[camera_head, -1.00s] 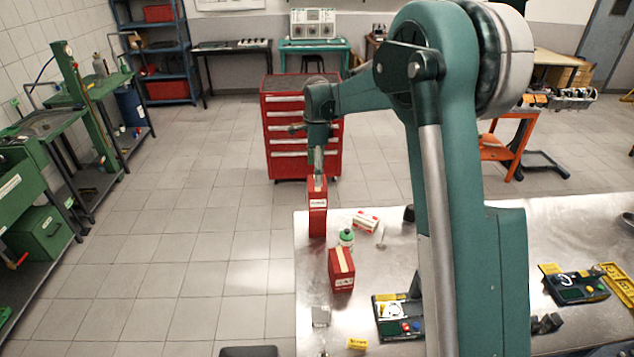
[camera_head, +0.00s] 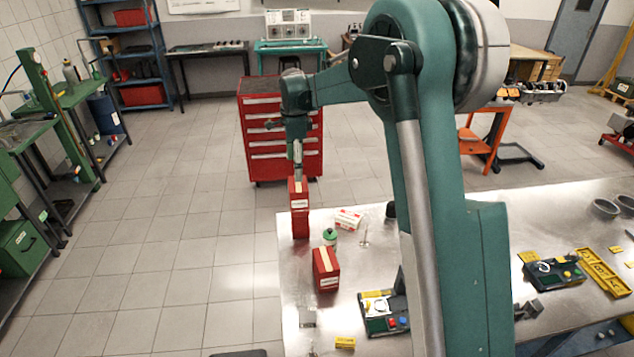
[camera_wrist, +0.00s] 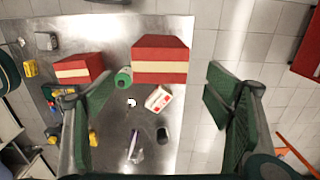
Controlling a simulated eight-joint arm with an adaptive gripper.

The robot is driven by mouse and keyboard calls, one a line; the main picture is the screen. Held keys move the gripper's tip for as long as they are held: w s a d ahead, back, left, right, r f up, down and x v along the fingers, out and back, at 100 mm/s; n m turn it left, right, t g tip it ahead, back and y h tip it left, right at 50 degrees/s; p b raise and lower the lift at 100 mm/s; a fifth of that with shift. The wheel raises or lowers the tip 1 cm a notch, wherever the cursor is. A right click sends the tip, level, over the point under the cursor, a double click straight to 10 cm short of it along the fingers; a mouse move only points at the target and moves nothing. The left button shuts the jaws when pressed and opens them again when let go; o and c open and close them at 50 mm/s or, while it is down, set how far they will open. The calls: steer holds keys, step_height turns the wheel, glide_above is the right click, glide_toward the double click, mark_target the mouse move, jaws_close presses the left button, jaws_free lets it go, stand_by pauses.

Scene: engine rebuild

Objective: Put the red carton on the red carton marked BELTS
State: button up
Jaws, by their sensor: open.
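A tall red carton (camera_head: 300,217) with a cream strip and a pale label stands near the far left edge of the metal bench. It shows in the wrist view (camera_wrist: 160,48) ahead of the gap between my fingers. A second, lower red carton (camera_head: 326,268) with a cream strip stands nearer the camera; it is at left in the wrist view (camera_wrist: 78,68). The labels are too small to read. My gripper (camera_head: 298,172) is right above the tall carton in the head view. Its fingers (camera_wrist: 160,115) are wide apart with nothing between them.
A green-capped bottle (camera_head: 330,237) and a white-and-red box (camera_head: 348,219) stand close to the cartons. A red drawer cabinet (camera_head: 281,135) stands on the floor beyond the bench (camera_head: 460,215).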

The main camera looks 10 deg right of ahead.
steer(key=s+d+r+n+t, duration=0.1)
steer(key=s+d+r+n, duration=0.2)
steer(key=s+r, duration=0.35)
steer(key=s+d+r+n+t, duration=0.1)
steer(key=s+d+r+n, duration=0.2)
steer(key=s, duration=0.7)
steer(key=s+d+r+n+t, duration=0.1)
steer(key=s+d+r+n, duration=0.3)
steer(key=s, duration=0.4)
steer(key=s+d+f+n+t, duration=0.2)
steer(key=s+f+n, duration=0.1)
steer(key=s, duration=1)
steer(key=s+d+f+n+t, duration=0.2)
steer(key=s+n, duration=0.3)
steer(key=s, duration=0.7)
steer(key=shift+s+d+f, duration=0.35)
steer(key=shift+d+f, duration=0.25)
steer(key=shift+d, duration=0.05)
